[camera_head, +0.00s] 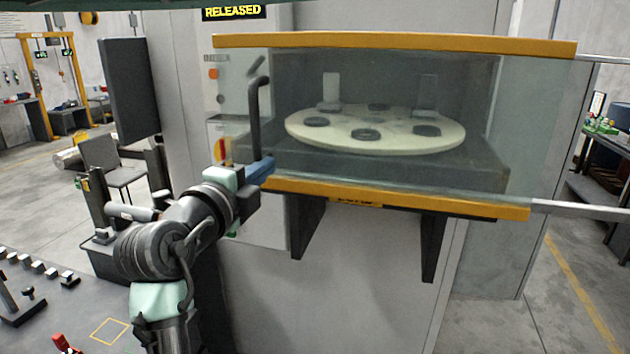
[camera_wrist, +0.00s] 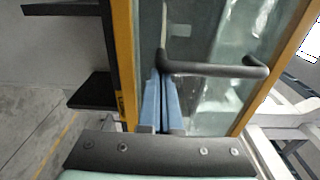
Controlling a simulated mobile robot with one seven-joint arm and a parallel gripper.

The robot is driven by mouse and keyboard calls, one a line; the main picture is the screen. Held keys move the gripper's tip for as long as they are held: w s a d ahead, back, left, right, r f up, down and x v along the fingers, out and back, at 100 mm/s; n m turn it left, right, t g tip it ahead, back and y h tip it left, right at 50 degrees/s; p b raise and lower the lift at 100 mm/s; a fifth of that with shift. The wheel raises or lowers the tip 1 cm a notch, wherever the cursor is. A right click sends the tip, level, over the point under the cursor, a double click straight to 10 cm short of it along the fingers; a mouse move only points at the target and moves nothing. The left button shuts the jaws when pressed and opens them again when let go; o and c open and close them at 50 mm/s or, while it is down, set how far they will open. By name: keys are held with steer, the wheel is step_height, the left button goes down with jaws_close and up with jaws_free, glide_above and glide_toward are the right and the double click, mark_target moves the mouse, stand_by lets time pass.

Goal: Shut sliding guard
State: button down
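The sliding guard (camera_head: 400,182) is a clear panel between an orange upper rail and an orange lower rail, in front of a round pale turntable (camera_head: 395,142). Its dark bar handle (camera_head: 254,105) stands upright near the panel's left end; the wrist view shows it lying across the picture (camera_wrist: 215,69). My gripper (camera_head: 268,167) is at the handle's lower end. Its blue fingers (camera_wrist: 160,78) are close together, with only a thin gap between them. The fingertips reach the end of the bar; whether they touch it is unclear. The handle's lower mount is hidden by the gripper.
A sign (camera_head: 233,12) above the guard reads RELEASED. A control panel with a red and yellow switch (camera_head: 221,150) is behind my arm. Metal rods (camera_head: 580,209) extend right from the guard. Black brackets (camera_head: 432,245) hang below it. A dark monitor (camera_head: 128,88) stands at left.

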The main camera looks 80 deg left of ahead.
steer(key=shift+s+a, duration=0.2)
steer(key=shift+s, duration=0.35)
steer(key=shift+s+a, duration=0.2)
steer(key=shift+s, duration=0.3)
steer(key=shift+w, duration=0.1)
steer(key=w+b, duration=0.1)
steer(key=w, duration=0.2)
steer(key=shift+w+d+f, duration=0.1)
steer(key=shift+w+f, duration=0.05)
steer(key=shift+w, duration=0.2)
steer(key=b+v, duration=0.3)
steer(key=v, duration=0.7)
steer(key=shift+d+b, duration=0.15)
steer(key=shift+b, duration=0.15)
steer(key=shift+w, duration=0.2)
